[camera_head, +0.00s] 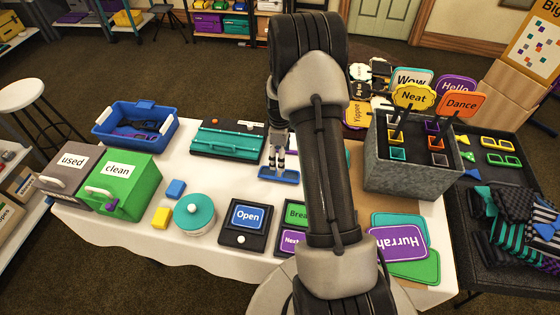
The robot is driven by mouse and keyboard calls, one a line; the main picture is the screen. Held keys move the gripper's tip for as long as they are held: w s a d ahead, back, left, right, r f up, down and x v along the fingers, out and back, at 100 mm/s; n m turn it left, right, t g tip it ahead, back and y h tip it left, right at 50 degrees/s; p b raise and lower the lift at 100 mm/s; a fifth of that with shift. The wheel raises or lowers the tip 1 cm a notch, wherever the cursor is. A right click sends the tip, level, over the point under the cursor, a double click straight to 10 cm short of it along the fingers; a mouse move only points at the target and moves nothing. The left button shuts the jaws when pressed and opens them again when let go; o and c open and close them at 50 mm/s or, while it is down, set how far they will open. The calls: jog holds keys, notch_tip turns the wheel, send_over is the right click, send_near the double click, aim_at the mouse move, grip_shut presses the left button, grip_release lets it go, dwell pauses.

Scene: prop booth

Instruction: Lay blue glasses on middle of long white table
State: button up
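The blue glasses (279,176) are near the middle of the long white table (338,186), just right of the teal-lidded case. My gripper (277,165) points down, with its fingertips at the upper edge of the glasses. The fingers look close together, but they are too small to tell whether they grip the frame. I cannot tell whether the glasses touch the cloth or hang just above it. My arm crosses the view and hides part of the table behind it.
Left on the table are a blue bin (105,134), a green "clean" box (135,178) and a teal-lidded round tin (195,213). A grey sign box (410,180) stands right.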

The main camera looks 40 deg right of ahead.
jog(key=s+a+r+m+t, duration=0.15)
jog(key=a+r, duration=0.45)
jog(key=r, duration=0.6)
jog(key=s+a+r+m+t, duration=0.1)
jog(key=s+a+r+m, duration=0.15)
jog(key=a+r, duration=0.65)
jog(key=s+a+r+m, duration=0.1)
jog(key=s+a+r, duration=0.2)
jog(key=s, duration=0.3)
jog(key=s+a+r+m+t, duration=0.1)
jog(key=s+a+r+m, duration=0.1)
jog(key=s, duration=0.5)
jog(key=s+a+r+m+t, duration=0.1)
jog(key=s+a+r, duration=0.3)
jog(key=s, duration=0.3)
jog(key=shift+r, duration=0.85)
